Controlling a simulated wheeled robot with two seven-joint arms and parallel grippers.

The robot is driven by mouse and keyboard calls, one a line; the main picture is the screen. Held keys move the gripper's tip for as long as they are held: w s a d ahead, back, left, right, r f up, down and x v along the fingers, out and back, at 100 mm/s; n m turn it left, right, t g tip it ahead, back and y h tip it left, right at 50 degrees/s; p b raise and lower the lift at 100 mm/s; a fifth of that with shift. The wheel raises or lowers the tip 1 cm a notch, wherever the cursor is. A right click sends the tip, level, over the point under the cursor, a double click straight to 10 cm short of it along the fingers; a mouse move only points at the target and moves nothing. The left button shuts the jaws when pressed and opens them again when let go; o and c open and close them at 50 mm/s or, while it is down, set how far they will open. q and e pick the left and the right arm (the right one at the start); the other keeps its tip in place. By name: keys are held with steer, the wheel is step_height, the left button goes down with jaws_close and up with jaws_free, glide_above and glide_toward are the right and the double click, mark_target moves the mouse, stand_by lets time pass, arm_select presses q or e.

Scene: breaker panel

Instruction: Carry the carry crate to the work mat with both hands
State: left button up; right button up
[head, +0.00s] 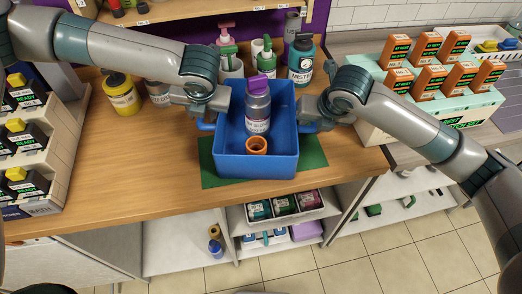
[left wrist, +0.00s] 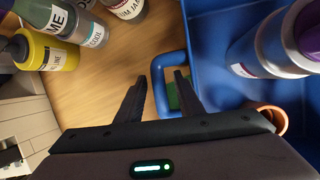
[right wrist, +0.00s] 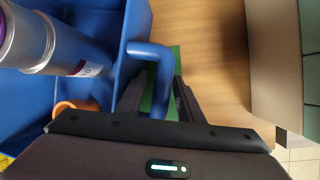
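The blue carry crate (head: 256,165) is over the green work mat (head: 222,176), whose edges show at its left, front and right; it looks level, and I cannot tell for sure whether it touches the mat. Inside it a grey bottle with a purple cap (head: 258,105) stands upright, with an orange ring-shaped piece (head: 257,146) in front. My left gripper (head: 207,121) is at the left handle (left wrist: 158,88); its fingers are apart, with the handle bar between them. My right gripper (head: 308,122) is at the right handle (right wrist: 161,85), fingers also apart around the bar.
Several bottles stand behind the crate, with a yellow one (head: 122,94) at the left. A rack of black boxes (head: 28,150) is at the far left. A pale green crate of orange boxes (head: 440,108) is at the right. Bare wooden counter (head: 130,175) lies left of the mat.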

arm_select(q)
steer(key=shift+r, duration=0.15)
steer(key=v, duration=0.7)
steer(key=shift+s+r, duration=0.25)
steer(key=shift+d, duration=0.15)
arm_select(e)
steer(key=shift+r, duration=0.1)
steer(key=v, duration=1.1)
steer(key=shift+r, duration=0.4)
steer(key=shift+s, duration=0.1)
